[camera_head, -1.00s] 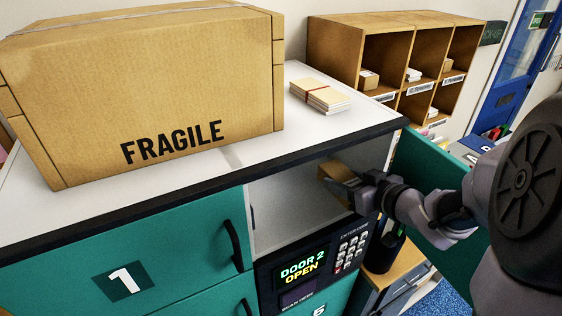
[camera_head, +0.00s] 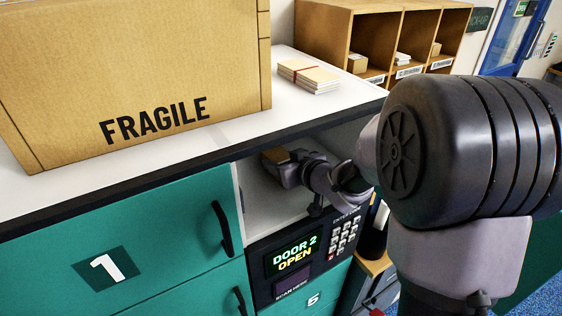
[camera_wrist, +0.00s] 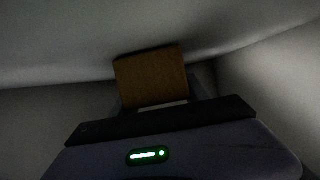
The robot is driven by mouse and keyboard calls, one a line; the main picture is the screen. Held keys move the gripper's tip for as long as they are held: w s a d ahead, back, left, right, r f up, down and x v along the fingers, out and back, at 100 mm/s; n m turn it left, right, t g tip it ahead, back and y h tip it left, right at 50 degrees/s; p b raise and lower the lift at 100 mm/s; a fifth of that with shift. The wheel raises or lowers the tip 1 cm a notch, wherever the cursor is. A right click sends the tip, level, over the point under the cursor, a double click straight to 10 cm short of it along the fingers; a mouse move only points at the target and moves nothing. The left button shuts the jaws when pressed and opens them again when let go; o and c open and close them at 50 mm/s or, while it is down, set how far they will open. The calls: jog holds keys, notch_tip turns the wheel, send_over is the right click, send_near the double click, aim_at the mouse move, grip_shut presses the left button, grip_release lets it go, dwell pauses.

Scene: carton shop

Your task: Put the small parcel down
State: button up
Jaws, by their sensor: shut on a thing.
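The small brown parcel (camera_head: 274,156) is inside the open locker compartment (camera_head: 258,198), whose display reads "DOOR 2 OPEN". My gripper (camera_head: 288,165) reaches in through the opening and is shut on the parcel. In the wrist view the parcel (camera_wrist: 151,78) shows as a brown face just beyond my gripper (camera_wrist: 160,103), close to a pale compartment wall. The inside is dim, and I cannot tell whether the parcel touches the compartment floor.
The keypad panel (camera_head: 297,258) sits just below the opening. Green door 1 (camera_head: 120,265) is shut to the left. A large FRAGILE carton (camera_head: 140,70) and banded envelopes (camera_head: 308,76) stand on the locker top (camera_head: 225,135). Wooden pigeonholes (camera_head: 385,35) stand behind.

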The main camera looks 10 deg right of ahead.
jog(key=o, duration=1.5)
jog(key=shift+f, duration=0.15)
jog(key=shift+o, duration=0.2)
